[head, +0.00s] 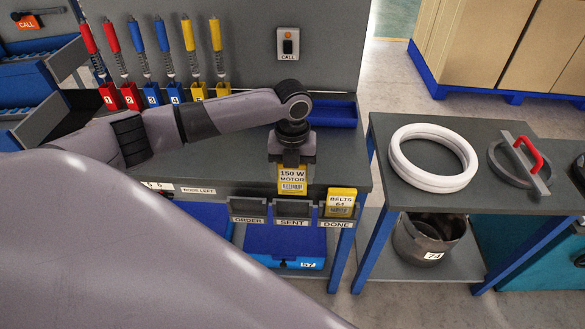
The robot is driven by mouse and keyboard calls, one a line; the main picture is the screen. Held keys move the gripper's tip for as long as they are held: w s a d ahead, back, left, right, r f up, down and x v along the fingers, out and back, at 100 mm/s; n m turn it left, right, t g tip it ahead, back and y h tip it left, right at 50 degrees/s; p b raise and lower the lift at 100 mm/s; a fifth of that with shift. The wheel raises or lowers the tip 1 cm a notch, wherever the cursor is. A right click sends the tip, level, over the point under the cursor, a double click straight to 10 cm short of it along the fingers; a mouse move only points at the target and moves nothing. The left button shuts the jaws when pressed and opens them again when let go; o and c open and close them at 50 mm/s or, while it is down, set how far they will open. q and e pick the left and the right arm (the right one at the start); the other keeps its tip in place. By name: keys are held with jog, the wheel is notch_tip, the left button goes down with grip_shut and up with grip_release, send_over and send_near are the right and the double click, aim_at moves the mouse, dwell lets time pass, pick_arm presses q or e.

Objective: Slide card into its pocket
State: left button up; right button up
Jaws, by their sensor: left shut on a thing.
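My left gripper (292,158) points down at the front edge of the grey workbench and is shut on a yellow and white card (292,179) that reads "150 W MOTOR". The card hangs upright below the fingers, above the middle pocket. Three dark pockets line the bench front: ORDER (248,207), SENT (293,209) and DONE (334,212). ORDER and SENT look empty. A yellow "BELTS 64" card (340,203) stands in the DONE pocket. I cannot tell whether the held card touches the SENT pocket. My right gripper is not in view.
A blue tray (333,113) lies behind the gripper. A blue bin (285,243) sits under the pockets. A side table on the right holds white rings (467,158) and a red-handled lid (530,150).

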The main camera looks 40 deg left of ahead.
pick_arm(q)
jog(key=shift+f+b, duration=0.3)
jog(key=shift+f, duration=0.3)
jog(key=shift+f+b, duration=0.8)
jog(key=shift+b, duration=0.3)
jog(key=shift+f+b, duration=1.1)
jog(key=shift+f, duration=1.6)
